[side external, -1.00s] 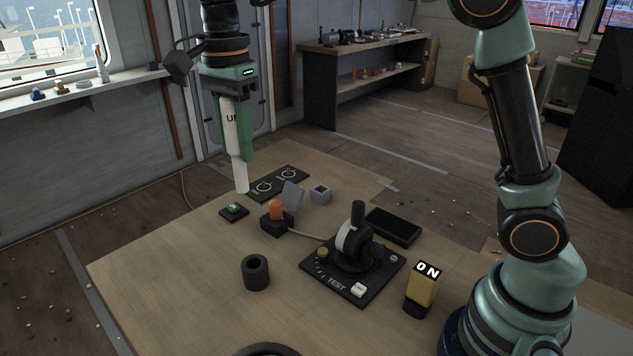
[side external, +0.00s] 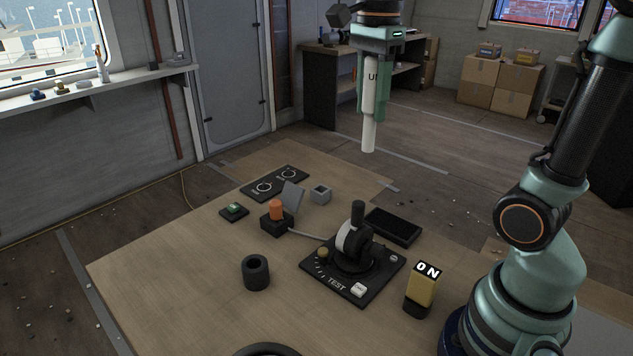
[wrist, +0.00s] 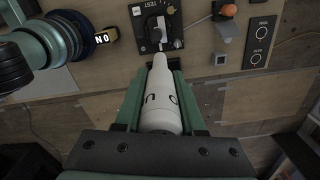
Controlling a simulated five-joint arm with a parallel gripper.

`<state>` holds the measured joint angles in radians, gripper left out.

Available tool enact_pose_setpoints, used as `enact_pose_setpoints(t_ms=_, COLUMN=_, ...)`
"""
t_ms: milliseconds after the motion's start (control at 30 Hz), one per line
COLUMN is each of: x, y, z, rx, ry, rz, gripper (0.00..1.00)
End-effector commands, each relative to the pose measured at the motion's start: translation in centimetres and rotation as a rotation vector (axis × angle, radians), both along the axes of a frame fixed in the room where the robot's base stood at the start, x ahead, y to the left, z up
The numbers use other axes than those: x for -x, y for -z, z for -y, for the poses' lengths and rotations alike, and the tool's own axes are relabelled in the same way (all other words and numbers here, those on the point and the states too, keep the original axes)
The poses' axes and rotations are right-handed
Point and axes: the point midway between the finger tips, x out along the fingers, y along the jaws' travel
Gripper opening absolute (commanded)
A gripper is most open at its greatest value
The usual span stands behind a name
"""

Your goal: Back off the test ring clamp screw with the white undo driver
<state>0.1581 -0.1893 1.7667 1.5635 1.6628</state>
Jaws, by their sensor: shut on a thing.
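My gripper (side external: 375,112) is shut on the white driver (side external: 369,135). The driver hangs upright, tip down, in the air beyond the black test panel (side external: 328,276) in the side view. Part of its lettering, starting with U, shows; the fingers cover the rest. In the wrist view the driver (wrist: 160,95) lies between the fingers, its narrow end pointing toward the test panel (wrist: 145,48). The panel bears a dark ring-shaped dial with an upright handle (side external: 358,212), a brass knob (side external: 322,253), a white button (side external: 358,289) and a small silvery round piece (side external: 394,258). I cannot tell which part is the clamp screw.
A yellow ON block (side external: 422,285) stands right of the panel and a black cylinder (side external: 256,273) left of it. Behind are an orange-topped switch (side external: 276,210), a grey box (side external: 320,195), a flat black pad (side external: 394,226) and a two-ring plate (side external: 275,183). The table front is mostly clear.

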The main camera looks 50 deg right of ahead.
Motion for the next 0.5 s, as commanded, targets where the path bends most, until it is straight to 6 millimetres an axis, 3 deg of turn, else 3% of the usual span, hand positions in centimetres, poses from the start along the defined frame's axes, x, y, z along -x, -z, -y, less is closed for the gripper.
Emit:
enact_pose_setpoints(t_ms=100, x=2.9, y=0.4, z=2.1, rx=0.001, ry=0.069, rz=0.003, gripper=0.00)
enact_pose_setpoints(t_ms=333, x=7.2, y=1.6, z=4.2, rx=0.000, ry=0.162, rz=0.001, gripper=0.00)
enact_pose_setpoints(t_ms=500, x=6.9, y=5.7, z=4.0, rx=-0.002, ry=0.153, rz=-0.007, gripper=0.00)
